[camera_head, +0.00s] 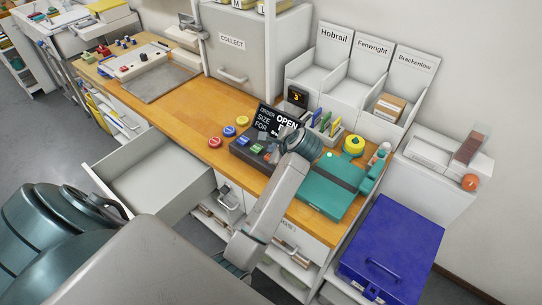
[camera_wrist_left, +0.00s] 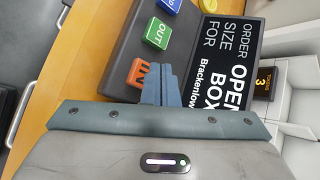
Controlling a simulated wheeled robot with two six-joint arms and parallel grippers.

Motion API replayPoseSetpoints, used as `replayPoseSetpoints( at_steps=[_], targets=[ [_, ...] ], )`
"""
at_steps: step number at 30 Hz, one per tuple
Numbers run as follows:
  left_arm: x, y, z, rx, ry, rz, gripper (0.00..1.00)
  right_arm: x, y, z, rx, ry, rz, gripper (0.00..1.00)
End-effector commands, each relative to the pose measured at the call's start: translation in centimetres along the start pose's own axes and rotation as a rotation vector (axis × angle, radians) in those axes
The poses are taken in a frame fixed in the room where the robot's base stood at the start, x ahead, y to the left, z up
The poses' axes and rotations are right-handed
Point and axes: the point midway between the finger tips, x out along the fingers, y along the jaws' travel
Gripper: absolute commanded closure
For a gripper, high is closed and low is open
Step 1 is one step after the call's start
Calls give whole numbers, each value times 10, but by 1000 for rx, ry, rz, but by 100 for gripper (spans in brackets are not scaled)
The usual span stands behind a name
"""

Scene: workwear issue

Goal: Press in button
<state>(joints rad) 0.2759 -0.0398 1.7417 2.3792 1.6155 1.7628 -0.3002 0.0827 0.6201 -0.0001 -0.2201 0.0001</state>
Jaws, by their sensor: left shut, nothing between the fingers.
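The order console, a dark panel (camera_head: 239,149) with a black screen (camera_head: 277,122), stands on the wooden desk. Its screen reads "ORDER SIZE FOR OPEN BOX Brackenlow" in the left wrist view (camera_wrist_left: 233,55). My left gripper (camera_head: 279,148) is shut and empty over the panel. In the left wrist view its fingertips (camera_wrist_left: 161,84) are right beside the orange button and partly cover it; I cannot tell whether they touch. My right gripper is not in view.
Red (camera_head: 214,142), blue (camera_head: 228,131) and yellow (camera_head: 242,120) round pieces lie left of the console. A teal case (camera_head: 323,194) lies to its right. Labelled bins (camera_head: 327,71) stand behind. An open drawer (camera_head: 150,172) juts out in front; a blue box (camera_head: 393,245) is at lower right.

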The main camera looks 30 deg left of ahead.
Motion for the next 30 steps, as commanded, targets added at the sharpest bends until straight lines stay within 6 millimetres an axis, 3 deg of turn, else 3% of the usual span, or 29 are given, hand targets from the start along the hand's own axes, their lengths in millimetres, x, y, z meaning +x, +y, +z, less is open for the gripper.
replayPoseSetpoints(
  at_steps=[30],
  targets=[
    [0,0,0,0,0,0,100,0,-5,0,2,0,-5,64]
  ],
)
